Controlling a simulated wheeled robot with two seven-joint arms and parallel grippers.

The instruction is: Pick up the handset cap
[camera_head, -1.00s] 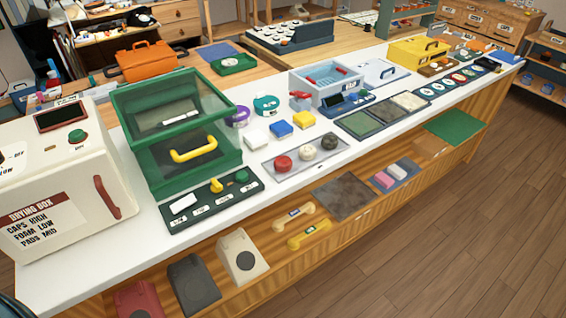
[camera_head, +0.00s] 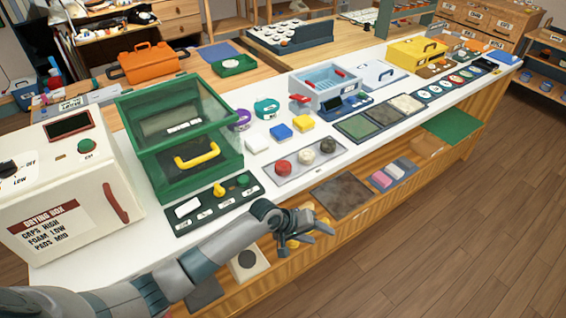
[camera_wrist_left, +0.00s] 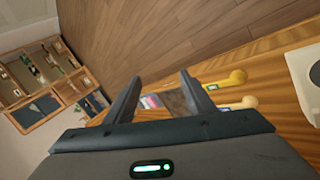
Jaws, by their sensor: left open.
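Three round knob-like caps, one red (camera_head: 283,168), one cream (camera_head: 306,158) and one dark (camera_head: 328,146), sit in a row on a grey tray (camera_head: 270,181) on the white counter. I cannot tell from the picture which is the handset cap. My left gripper (camera_head: 308,238) is open and empty, in front of the counter's front edge and over the lower shelf, apart from the caps. Two handsets lie on that shelf, a yellow one (camera_wrist_left: 236,103) and a cream one (camera_wrist_left: 230,82), mostly hidden behind the gripper in the head view. My right gripper is not in view.
A green strip (camera_head: 212,206) with small parts lies left of the caps, before a green glass-lidded case (camera_head: 180,130). The white drying box (camera_head: 65,185) stands at the left end. Floor in front is clear.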

